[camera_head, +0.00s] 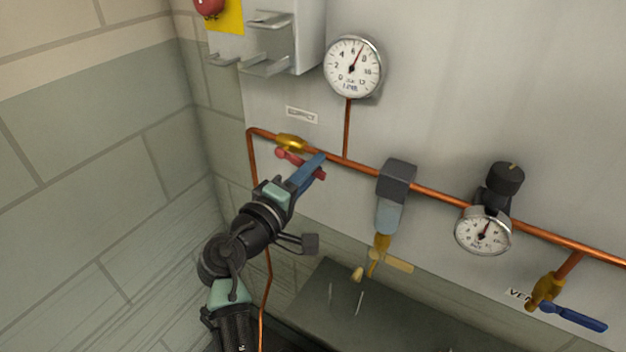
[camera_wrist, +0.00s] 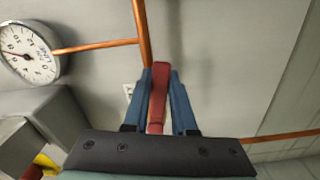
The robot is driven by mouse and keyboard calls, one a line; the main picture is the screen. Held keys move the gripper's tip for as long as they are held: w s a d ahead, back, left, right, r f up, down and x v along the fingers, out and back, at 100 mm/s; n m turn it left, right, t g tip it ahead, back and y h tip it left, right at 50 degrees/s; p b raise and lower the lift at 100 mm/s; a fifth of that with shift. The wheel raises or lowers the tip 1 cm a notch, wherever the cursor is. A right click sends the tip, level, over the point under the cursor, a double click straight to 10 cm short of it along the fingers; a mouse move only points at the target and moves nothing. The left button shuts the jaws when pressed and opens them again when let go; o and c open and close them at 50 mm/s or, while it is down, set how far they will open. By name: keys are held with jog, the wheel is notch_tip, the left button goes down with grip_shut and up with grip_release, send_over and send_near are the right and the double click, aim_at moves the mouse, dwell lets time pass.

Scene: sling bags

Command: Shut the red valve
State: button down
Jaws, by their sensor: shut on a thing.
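The red valve handle (camera_head: 290,157) sits below the brass valve body (camera_head: 291,142) on the copper pipe, near the left end of the pipe in the head view. It slants down to the right, roughly along the pipe. My gripper (camera_head: 316,163) is shut on the handle near its outer end, with blue fingers around it. In the wrist view the red handle (camera_wrist: 160,85) lies between the two blue fingers of my gripper (camera_wrist: 160,98). The fingers hide part of the handle in the head view.
A round gauge (camera_head: 353,67) stands above the pipe. A grey filter unit (camera_head: 397,178), a black-knobbed regulator with a gauge (camera_head: 483,236) and a blue-handled valve (camera_head: 572,317) follow to the right. A grey box (camera_head: 297,40) with metal brackets hangs at upper left.

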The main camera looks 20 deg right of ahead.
jog(key=w+a+f+m+b, duration=0.4)
jog(key=m+b, duration=1.1)
jog(key=b, duration=1.1)
jog(key=shift+w+f+m, duration=0.3)
jog(key=shift+w+f, duration=0.3)
jog(key=shift+f, duration=0.2)
jog(key=shift+r, duration=0.1)
jog(key=shift+a, duration=0.1)
jog(key=c, duration=0.7)
grip_release()
jog(key=v, duration=1.3)
jog(key=shift+p, duration=0.35)
